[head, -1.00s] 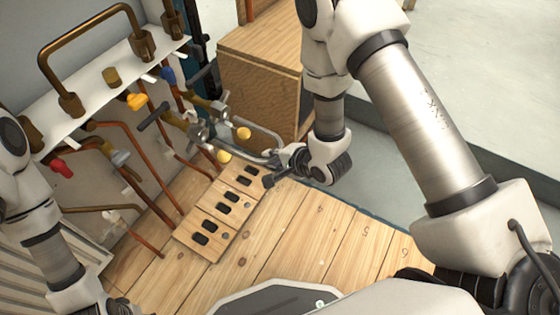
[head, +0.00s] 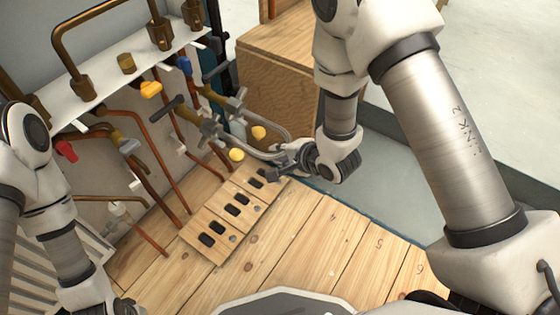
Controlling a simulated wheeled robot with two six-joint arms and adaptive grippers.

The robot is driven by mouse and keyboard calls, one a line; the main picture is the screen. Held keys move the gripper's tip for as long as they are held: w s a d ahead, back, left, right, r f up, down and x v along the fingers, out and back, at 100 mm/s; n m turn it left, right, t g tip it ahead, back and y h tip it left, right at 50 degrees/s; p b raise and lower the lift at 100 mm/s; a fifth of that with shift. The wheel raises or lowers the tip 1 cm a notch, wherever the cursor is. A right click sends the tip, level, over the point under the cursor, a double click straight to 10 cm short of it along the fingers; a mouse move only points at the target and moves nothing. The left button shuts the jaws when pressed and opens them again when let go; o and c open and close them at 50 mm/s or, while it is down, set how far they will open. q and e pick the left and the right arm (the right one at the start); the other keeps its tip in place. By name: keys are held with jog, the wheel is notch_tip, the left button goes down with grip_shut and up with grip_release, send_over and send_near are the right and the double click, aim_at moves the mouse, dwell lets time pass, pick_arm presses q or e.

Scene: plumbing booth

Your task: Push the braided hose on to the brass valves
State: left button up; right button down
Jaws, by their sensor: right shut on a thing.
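The grey braided hose (head: 265,121) is bent in a U. Its two ends are at the brass valves, a nearer one (head: 189,114) and a farther one (head: 217,98), on copper pipes by the wall. I cannot tell whether the ends are fully seated on the valves. My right gripper (head: 280,168) is shut on the hose at its bend, at the right end of the U; the fingers partly hide that stretch. My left gripper (head: 124,305) shows only in part at the bottom left edge, away from the hose, and its fingers are unclear.
Two yellow round pieces (head: 237,155) are close to the hose. A wooden board with black slots (head: 224,222) lies on the plank floor below. A wooden box (head: 280,85) stands behind the hose. Copper pipes and a white shelf (head: 108,82) line the left wall.

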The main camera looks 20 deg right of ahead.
jog(key=shift+f+b, duration=0.3)
jog(key=shift+f, duration=0.05)
jog(key=shift+r, duration=0.25)
jog(key=shift+w+a+r, duration=0.1)
jog(key=shift+w+a, duration=0.05)
pick_arm(q)
jog(key=shift+f+p, duration=0.25)
jog(key=shift+p, duration=0.6)
pick_arm(e)
jog(key=shift+w+a, duration=0.7)
jog(key=shift+w, duration=0.2)
jog(key=shift+w+a, duration=0.65)
jog(key=shift+w, duration=0.2)
